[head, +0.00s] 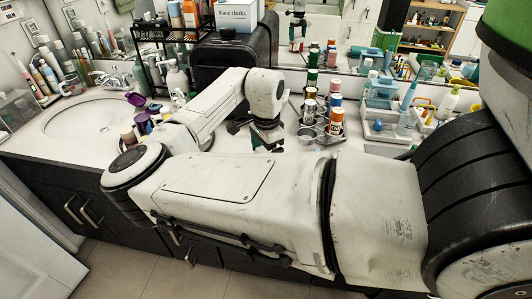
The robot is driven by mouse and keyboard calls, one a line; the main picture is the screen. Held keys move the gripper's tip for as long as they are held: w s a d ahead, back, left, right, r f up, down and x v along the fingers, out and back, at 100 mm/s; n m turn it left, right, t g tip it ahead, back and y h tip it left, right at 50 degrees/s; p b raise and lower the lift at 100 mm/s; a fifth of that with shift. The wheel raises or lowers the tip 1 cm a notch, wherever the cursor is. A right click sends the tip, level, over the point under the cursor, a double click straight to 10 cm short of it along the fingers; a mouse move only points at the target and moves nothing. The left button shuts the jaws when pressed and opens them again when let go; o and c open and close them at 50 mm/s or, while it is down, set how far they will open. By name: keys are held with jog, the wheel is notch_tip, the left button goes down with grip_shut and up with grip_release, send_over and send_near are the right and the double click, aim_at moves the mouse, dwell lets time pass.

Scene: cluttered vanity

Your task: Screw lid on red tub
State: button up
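My arm crosses the head view, and my gripper (267,143) points down over the counter right of the dark case. Its fingers are small and dark here, so I cannot tell whether they are open or shut or hold anything. I cannot make out a red tub or its lid for sure. My arm hides part of the counter, and several small jars (145,123) are partly behind it on the left.
The sink (85,118) is at the left. A purple cup-like thing (136,99) stands by it. A round holder with several bottles (336,121) stands close right of my gripper. A black case (228,58) is behind. A blue-grey organizer (381,105) is further right.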

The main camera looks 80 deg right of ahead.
jog(key=shift+c, duration=0.3)
jog(key=shift+m, duration=1.1)
jog(key=shift+s+a+m, duration=0.1)
jog(key=shift+m, duration=1.1)
jog(key=shift+m, duration=1)
jog(key=shift+r+m, duration=0.1)
jog(key=shift+m, duration=1.2)
jog(key=shift+a+m+b, duration=0.1)
jog(key=shift+m+b, duration=0.3)
jog(key=shift+m, duration=1.9)
